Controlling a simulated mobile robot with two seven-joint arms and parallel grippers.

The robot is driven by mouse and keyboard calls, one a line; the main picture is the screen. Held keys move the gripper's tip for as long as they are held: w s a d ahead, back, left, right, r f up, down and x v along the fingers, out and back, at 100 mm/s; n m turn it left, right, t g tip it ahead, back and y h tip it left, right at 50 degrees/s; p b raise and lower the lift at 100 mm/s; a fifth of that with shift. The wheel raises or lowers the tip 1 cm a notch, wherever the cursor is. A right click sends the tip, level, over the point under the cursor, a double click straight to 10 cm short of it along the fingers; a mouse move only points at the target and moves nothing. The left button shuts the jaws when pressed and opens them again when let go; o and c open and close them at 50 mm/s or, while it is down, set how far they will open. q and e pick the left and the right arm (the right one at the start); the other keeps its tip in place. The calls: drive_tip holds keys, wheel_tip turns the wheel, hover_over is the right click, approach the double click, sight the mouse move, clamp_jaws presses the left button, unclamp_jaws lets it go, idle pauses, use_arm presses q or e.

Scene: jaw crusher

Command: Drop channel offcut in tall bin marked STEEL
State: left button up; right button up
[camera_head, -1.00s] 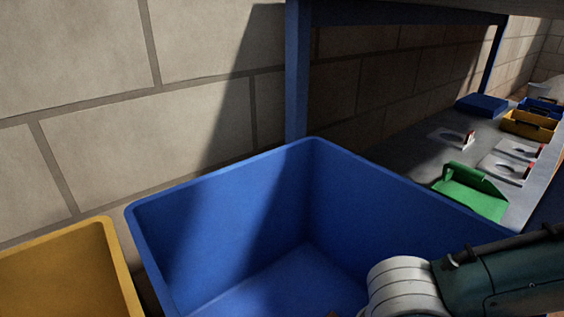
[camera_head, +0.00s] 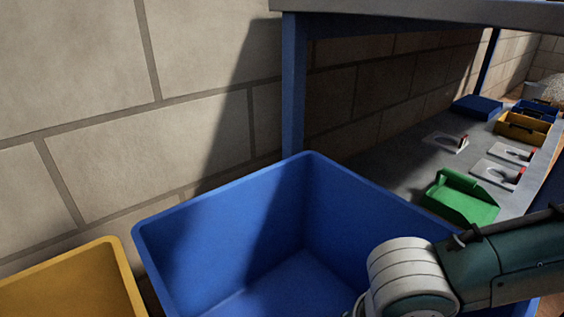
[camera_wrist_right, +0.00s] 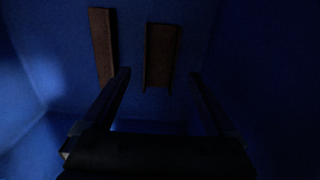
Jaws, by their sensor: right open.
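A blue bin (camera_head: 212,190) stands open in the middle of the head view. No STEEL mark shows on its visible sides. My right arm reaches over its right rim, and the gripper itself is hidden in that view. In the right wrist view my right gripper (camera_wrist_right: 160,76) is open inside dark blue walls. A rusty brown channel piece (camera_wrist_right: 160,55) with raised edges lies beyond and between the fingertips, apart from both fingers as far as I can see. A second brown, flat-looking piece (camera_wrist_right: 102,45) lies left of it. My left gripper is not in view.
A yellow bin (camera_head: 75,277) stands left of the blue bin. A grey bench (camera_head: 400,172) at the right carries a green tray (camera_head: 459,197), a yellow tray (camera_head: 522,129), and a blue lid-like item (camera_head: 477,106). A blue post (camera_head: 293,85) and block wall rise behind.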

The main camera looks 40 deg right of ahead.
use_arm(q)
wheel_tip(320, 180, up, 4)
drive_tip(key=p, duration=0.3)
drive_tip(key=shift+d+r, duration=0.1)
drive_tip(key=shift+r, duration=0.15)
use_arm(e)
wheel_tip(320, 180, up, 7)
drive_tip(key=shift+f, duration=0.1)
